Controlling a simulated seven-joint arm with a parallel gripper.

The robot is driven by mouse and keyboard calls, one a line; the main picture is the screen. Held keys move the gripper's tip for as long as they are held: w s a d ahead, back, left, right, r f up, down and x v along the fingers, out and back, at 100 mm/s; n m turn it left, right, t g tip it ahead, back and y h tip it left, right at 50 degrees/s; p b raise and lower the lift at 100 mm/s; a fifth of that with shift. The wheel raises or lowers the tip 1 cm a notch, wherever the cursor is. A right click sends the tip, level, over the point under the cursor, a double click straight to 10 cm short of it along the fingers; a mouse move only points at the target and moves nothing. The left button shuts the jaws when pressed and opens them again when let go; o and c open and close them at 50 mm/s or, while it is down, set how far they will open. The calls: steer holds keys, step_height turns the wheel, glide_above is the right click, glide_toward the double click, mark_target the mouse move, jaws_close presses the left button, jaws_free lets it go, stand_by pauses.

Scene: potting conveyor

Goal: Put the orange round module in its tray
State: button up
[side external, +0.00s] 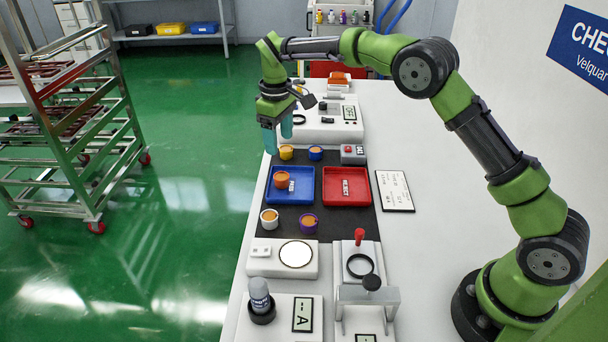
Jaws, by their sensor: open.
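The orange round module (282,179) is a small cup-like piece with an orange top. It appears to sit inside the blue tray (308,198), left of the middle and beside a small white label. A red tray (364,200) with a white label stands to the right of the blue one and holds no module. My gripper (278,141) has teal fingers that point down, spread apart with nothing between them. It is above the back left of the black mat, beyond the orange module and apart from it.
Yellow (286,152) and blue (315,153) modules stand behind the blue tray. A grey box (353,154) is behind the red tray. Devices occupy both bench ends; a white card (395,191) lies at right.

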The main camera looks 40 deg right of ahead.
steer(key=s+d+r+m+t+y, duration=0.1)
steer(key=s+d+r+m+t, duration=0.15)
steer(key=s+r, duration=1.1)
steer(key=s+f+m+t+y, duration=0.1)
steer(key=s+m+t, duration=0.3)
steer(key=s, duration=1.4)
steer(key=shift+s+a+f+m+t, duration=0.3)
steer(key=shift+f+m, duration=0.25)
steer(key=shift+m, duration=0.3)
